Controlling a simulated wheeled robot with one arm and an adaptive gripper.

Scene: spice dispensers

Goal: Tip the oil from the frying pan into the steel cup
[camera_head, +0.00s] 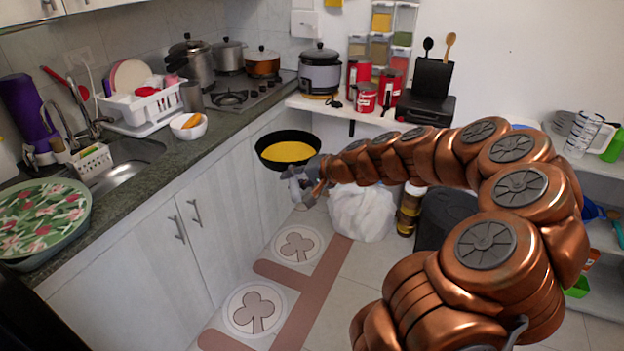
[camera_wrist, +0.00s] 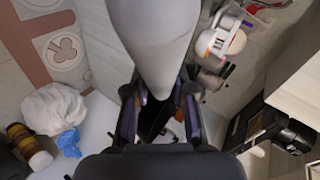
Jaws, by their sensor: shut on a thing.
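The black frying pan (camera_head: 288,137) is held in the air just off the front of the counter, looking about level. Yellow oil (camera_head: 288,152) covers its bottom. My gripper (camera_head: 308,184) is shut on the pan at its near right side; the handle is mostly hidden there. In the wrist view the fingers of my gripper (camera_wrist: 158,112) close around something dark, below a large grey tapered shape that I cannot name surely. The steel cup (camera_head: 192,97) stands upright on the counter between the dish rack and the stove, left of the pan and apart from it. Its inside cannot be seen.
A white bowl (camera_head: 189,129) with orange food sits on the counter edge, close to the cup. The dish rack (camera_head: 145,108) is left of the cup, the stove (camera_head: 240,95) right. The counter edge (camera_head: 238,128) lies between pan and cup. A white bag (camera_head: 362,212) is on the floor.

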